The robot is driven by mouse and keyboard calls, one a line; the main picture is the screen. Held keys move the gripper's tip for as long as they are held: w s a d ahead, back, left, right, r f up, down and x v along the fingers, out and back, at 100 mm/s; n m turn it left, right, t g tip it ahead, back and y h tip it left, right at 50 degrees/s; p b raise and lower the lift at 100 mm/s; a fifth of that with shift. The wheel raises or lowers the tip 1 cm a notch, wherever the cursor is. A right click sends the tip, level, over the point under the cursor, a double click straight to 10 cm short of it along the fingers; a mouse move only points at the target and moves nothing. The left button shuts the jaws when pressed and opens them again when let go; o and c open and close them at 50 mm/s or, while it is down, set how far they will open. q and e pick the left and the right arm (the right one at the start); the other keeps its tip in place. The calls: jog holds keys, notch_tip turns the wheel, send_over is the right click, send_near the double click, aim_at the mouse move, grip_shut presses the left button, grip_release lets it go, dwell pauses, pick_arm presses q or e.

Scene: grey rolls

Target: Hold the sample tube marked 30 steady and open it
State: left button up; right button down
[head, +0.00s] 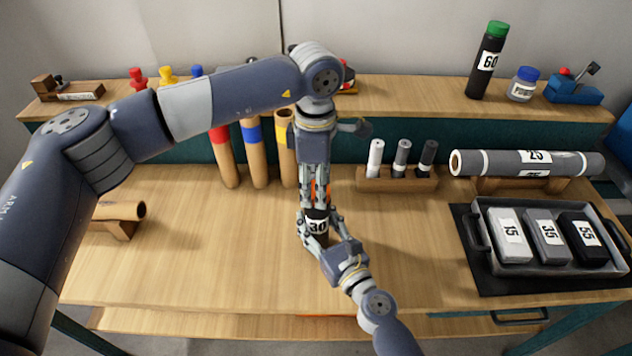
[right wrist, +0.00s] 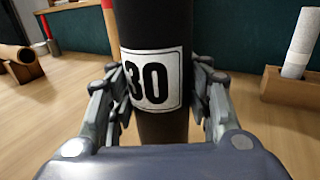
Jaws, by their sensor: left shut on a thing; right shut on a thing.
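The sample tube marked 30 (head: 317,227) stands upright over the middle of the table, a dark tube with a white label. It fills the middle of the right wrist view (right wrist: 150,80). My right gripper (head: 322,236) is shut on its body at label height, one finger on each side. My left gripper (head: 315,195) comes down from above and is shut at the tube's top end. Something orange shows between the left fingers, probably the cap, mostly hidden by them. I cannot tell whether the tube's bottom touches the table.
A small rack (head: 397,180) with three short cylinders stands right of the tube. A long grey roll (head: 580,164) lies on a wooden stand behind a tray (head: 548,269) of numbered blocks. A tall tube marked 60 (head: 486,65) stands on the back shelf. The front table is clear.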

pick_arm(q)
jog(key=n, duration=0.7)
jog(key=shift+s, duration=0.15)
pick_arm(e)
jog(key=shift+d, duration=0.15)
pick_arm(q)
jog(key=n, duration=0.5)
jog(key=shift+n, duration=0.4)
jog(key=n, duration=0.7)
jog(key=shift+d, duration=0.2)
jog(key=n, duration=0.6)
jog(key=shift+n, duration=0.4)
jog(key=shift+r, duration=0.2)
jog(key=shift+r, duration=0.95)
jog(key=shift+r, duration=0.1)
jog(key=shift+r, duration=1.95)
pick_arm(e)
jog(key=c, duration=0.7)
grip_release()
jog(key=shift+c, duration=0.2)
